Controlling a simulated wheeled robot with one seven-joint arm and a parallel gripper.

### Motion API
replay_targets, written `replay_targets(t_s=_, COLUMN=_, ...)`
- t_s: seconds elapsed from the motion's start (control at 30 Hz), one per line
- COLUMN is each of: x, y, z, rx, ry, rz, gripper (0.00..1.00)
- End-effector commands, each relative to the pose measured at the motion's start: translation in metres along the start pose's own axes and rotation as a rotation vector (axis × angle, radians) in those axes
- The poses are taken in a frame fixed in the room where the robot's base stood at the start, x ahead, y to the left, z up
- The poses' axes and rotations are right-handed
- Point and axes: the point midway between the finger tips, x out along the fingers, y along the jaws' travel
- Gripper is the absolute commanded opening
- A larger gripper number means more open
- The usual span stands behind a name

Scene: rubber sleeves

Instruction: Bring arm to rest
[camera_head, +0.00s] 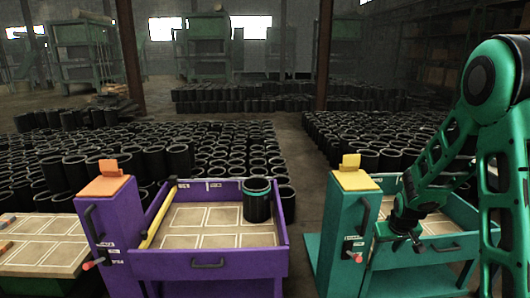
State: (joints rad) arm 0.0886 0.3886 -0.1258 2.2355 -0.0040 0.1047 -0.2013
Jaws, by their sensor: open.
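My green arm comes in from the right side. My gripper (407,243) hangs over the left front part of the teal cart (425,256), near its handle. It looks dark and small here, with its fingers spread, and I see nothing between them. A black rubber sleeve with a teal rim (257,206) stands upright in the back right of the purple cart (205,265), well to the left of my gripper.
The teal cart's post with a yellow top (355,180) stands left of my gripper. The purple post (108,215) and a low tray table (45,250) are further left. Many black sleeves (215,150) cover the floor behind. A brown pillar (323,60) rises beyond.

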Motion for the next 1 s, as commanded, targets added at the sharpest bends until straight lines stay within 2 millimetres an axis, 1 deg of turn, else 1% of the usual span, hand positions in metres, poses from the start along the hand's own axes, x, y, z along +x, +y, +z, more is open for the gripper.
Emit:
replay_targets(t_s=0.03, x=-0.022, y=0.009, z=0.007, rx=0.026, ry=-0.014, rz=0.007, gripper=0.42)
replay_targets(t_s=0.1, x=-0.047, y=0.018, z=0.022, rx=0.062, ry=-0.045, rz=0.016, gripper=0.42)
replay_targets(t_s=0.17, x=-0.068, y=0.025, z=0.035, rx=0.092, ry=-0.072, rz=0.02, gripper=0.42)
replay_targets(t_s=0.2, x=-0.082, y=0.029, z=0.045, rx=0.114, ry=-0.088, rz=0.023, gripper=0.42)
replay_targets(t_s=0.27, x=-0.103, y=0.035, z=0.06, rx=0.147, ry=-0.115, rz=0.028, gripper=0.42)
replay_targets(t_s=0.3, x=-0.116, y=0.038, z=0.071, rx=0.169, ry=-0.131, rz=0.03, gripper=0.42)
replay_targets(t_s=0.47, x=-0.167, y=0.045, z=0.116, rx=0.26, ry=-0.199, rz=0.032, gripper=0.42)
replay_targets(t_s=0.5, x=-0.179, y=0.046, z=0.129, rx=0.283, ry=-0.216, rz=0.03, gripper=0.42)
replay_targets(t_s=0.57, x=-0.197, y=0.046, z=0.147, rx=0.32, ry=-0.24, rz=0.029, gripper=0.42)
replay_targets(t_s=0.6, x=-0.208, y=0.046, z=0.16, rx=0.343, ry=-0.257, rz=0.027, gripper=0.42)
replay_targets(t_s=0.67, x=-0.224, y=0.044, z=0.179, rx=0.377, ry=-0.281, rz=0.021, gripper=0.42)
replay_targets(t_s=0.8, x=-0.258, y=0.037, z=0.224, rx=0.456, ry=-0.337, rz=0.006, gripper=0.42)
replay_targets(t_s=0.9, x=-0.275, y=0.031, z=0.25, rx=0.502, ry=-0.372, rz=-0.006, gripper=0.42)
replay_targets(t_s=1.0, x=-0.287, y=0.025, z=0.269, rx=0.534, ry=-0.396, rz=-0.016, gripper=0.42)
